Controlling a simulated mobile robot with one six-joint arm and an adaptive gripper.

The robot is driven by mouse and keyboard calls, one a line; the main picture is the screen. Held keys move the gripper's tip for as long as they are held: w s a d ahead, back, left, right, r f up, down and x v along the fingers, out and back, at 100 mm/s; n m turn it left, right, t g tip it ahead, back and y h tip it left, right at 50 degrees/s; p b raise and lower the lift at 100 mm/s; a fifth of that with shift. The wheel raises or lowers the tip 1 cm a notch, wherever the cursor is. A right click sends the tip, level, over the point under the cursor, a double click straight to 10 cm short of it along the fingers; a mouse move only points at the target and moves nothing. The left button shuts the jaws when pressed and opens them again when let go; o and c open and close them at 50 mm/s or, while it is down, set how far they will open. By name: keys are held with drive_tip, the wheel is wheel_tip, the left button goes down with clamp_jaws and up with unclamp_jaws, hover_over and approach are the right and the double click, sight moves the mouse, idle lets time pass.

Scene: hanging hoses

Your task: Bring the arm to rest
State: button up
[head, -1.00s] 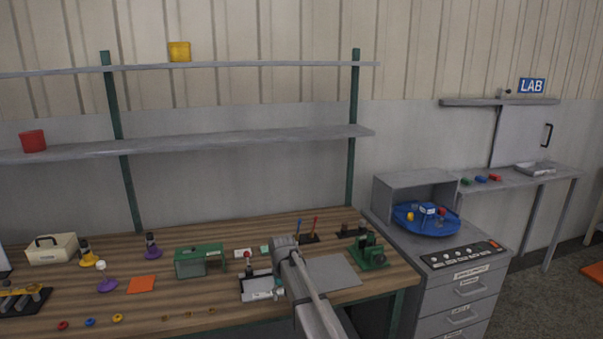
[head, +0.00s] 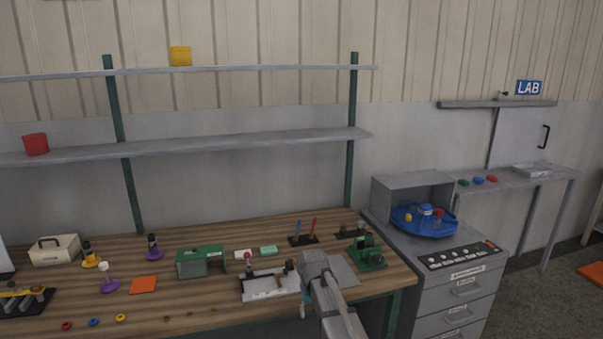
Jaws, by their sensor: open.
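My arm (head: 337,303) reaches up from the bottom edge in the head view, over the front right part of the wooden workbench (head: 225,316). Its grey rounded wrist is in front of the bench top. My gripper (head: 303,306) shows only as a small dark and pale blue part just left of the arm, below the wrist; most of it is hidden. It is open and I see nothing held in it. The white tray-like fixture (head: 270,285) lies just left of the wrist, and a grey plate (head: 345,272) lies partly behind it.
A green box-like device (head: 200,262) and a green machine (head: 369,255) stand on the bench. Coloured rings lie along the front edge. A grey drawer cabinet (head: 465,292) with a blue round tray (head: 424,224) stands right. Shelves span above; the space between them and the bench is free.

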drive_tip(key=s+d+r+m+p, duration=0.1)
drive_tip(key=s+d, duration=0.6)
drive_tip(key=s, duration=0.2)
drive_tip(key=s+d+r+m+p, duration=0.1)
drive_tip(key=s+d+r+p, duration=0.1)
drive_tip(key=s+d, duration=0.5)
drive_tip(key=s, duration=0.3)
drive_tip(key=shift+r, duration=0.15)
drive_tip(key=shift+d, duration=0.1)
idle(1.4)
drive_tip(key=shift+c, duration=0.2)
